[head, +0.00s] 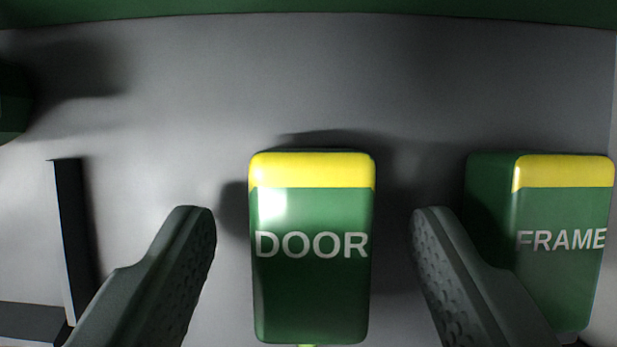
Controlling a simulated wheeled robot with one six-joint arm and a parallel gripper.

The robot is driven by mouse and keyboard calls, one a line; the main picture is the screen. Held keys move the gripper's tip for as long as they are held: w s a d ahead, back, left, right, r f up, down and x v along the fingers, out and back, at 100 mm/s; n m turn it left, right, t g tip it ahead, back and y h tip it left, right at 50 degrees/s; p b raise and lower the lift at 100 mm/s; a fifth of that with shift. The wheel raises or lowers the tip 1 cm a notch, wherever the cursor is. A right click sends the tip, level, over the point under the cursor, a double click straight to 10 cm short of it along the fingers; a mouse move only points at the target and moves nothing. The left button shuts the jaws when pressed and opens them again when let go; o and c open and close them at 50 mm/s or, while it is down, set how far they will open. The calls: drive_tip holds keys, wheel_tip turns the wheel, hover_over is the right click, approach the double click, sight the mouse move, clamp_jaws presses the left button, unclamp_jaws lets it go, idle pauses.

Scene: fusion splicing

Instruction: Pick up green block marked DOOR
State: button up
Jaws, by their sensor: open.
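The green block marked DOOR (311,290) stands in the middle of the head view, with a yellow band along its top and white lettering on its face. My gripper (314,222) is open, with one dark finger to the left of the block and one to the right. There is a visible gap between each finger and the block in the picture. How deep the fingertips reach relative to the block I cannot tell.
A similar green block marked FRAME (562,275) stands at the right, partly behind my right finger. A dark upright bar (72,240) stands at the left. A dark green object (12,105) is cut off at the left edge. A grey surface (220,75) lies behind.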

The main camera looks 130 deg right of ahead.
drive_tip(key=c, duration=1.1)
